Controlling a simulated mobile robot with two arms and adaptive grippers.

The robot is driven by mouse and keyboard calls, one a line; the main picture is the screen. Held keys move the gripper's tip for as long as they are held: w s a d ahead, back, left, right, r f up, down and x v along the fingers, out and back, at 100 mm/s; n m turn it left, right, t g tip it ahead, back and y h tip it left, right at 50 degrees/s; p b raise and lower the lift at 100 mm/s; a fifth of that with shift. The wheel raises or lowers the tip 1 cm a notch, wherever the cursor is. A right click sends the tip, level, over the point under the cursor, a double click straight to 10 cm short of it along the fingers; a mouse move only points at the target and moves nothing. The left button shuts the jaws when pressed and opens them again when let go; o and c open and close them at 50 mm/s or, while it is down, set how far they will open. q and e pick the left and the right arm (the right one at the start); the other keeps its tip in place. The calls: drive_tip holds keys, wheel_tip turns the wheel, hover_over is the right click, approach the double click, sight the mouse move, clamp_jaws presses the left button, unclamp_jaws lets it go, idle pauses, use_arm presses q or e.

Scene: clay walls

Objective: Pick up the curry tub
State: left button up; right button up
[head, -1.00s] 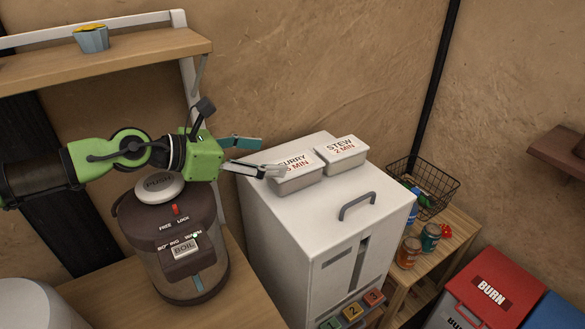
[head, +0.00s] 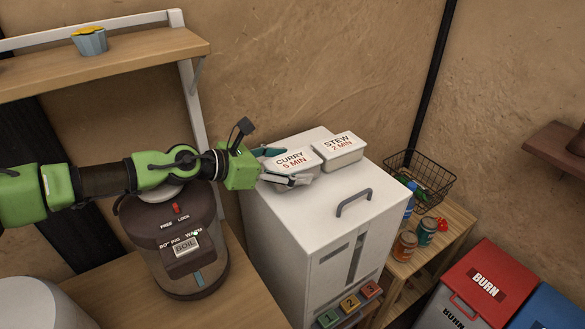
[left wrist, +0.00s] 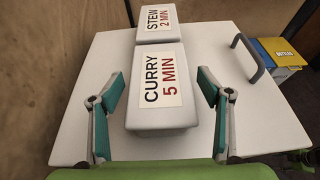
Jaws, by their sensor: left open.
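The curry tub (head: 293,162) is a white lidded box labelled "CURRY 5 MIN". It sits on top of the white cabinet (head: 330,215). In the left wrist view the curry tub (left wrist: 161,112) lies between the two spread fingers of my left gripper (left wrist: 163,100), with a gap on each side. In the head view my left gripper (head: 283,167) is open at the tub's left end, one finger on the near side and one on the far side.
The stew tub (head: 341,150) stands right behind the curry tub, close to it. A grey handle (head: 354,202) rises from the cabinet top. A brown boiler (head: 180,245) stands below my left arm. A wire basket (head: 420,180) and jars (head: 405,246) are to the right.

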use_arm(q)
drive_tip(key=c, duration=1.4)
drive_tip(key=shift+r, duration=0.1)
drive_tip(key=shift+c, duration=0.2)
